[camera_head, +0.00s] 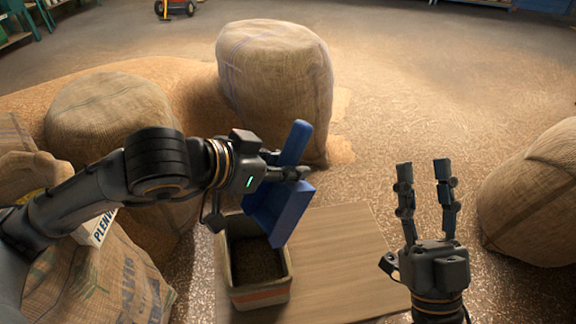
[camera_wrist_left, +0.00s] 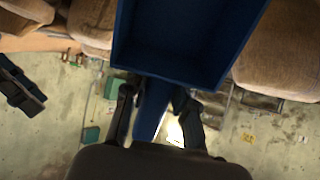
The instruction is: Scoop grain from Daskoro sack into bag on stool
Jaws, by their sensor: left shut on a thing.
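My left gripper (camera_head: 290,174) is shut on the handle of a blue scoop (camera_head: 280,212). The scoop is tilted, with its box end hanging over the open bag (camera_head: 260,297). In the left wrist view the scoop (camera_wrist_left: 190,40) fills the top middle, and its visible inside looks empty. The bag is beige with an orange band, stands on the wooden stool top (camera_head: 340,255), and holds dark grain. My right gripper (camera_head: 424,168) is open and empty, right of the stool. No sack in view can be read as Daskoro.
Large burlap sacks stand at the back (camera_head: 275,80), at the left (camera_head: 110,115) and at the right (camera_head: 540,195). A printed sack (camera_head: 95,275) and a block marked "PLENV" (camera_head: 98,228) are at the left. Loose grain covers much of the floor.

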